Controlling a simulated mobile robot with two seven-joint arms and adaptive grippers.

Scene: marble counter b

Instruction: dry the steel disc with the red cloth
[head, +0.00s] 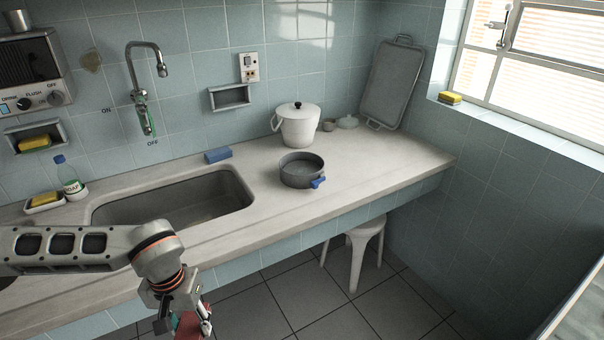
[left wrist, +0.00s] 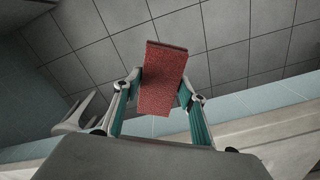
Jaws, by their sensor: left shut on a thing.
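The red cloth (left wrist: 162,78) is a folded, textured red block between the two fingers of my left gripper (left wrist: 160,92) in the left wrist view. The gripper is shut on it and holds it over the floor, in front of the counter. In the head view, my left gripper (head: 186,318) is at the bottom edge, and only a bit of the red cloth (head: 188,327) shows. A round grey metal pan (head: 301,172) with a blue handle stands on the counter, apart from the cloth. I see no separate flat steel disc. My right gripper is not in view.
The marble counter (head: 370,175) has a sunken sink (head: 175,200) at left. A blue sponge (head: 218,155) lies behind the sink, and a white lidded pot (head: 298,124) stands behind the pan. A stool (head: 357,250) stands below. The counter right of the pan is clear.

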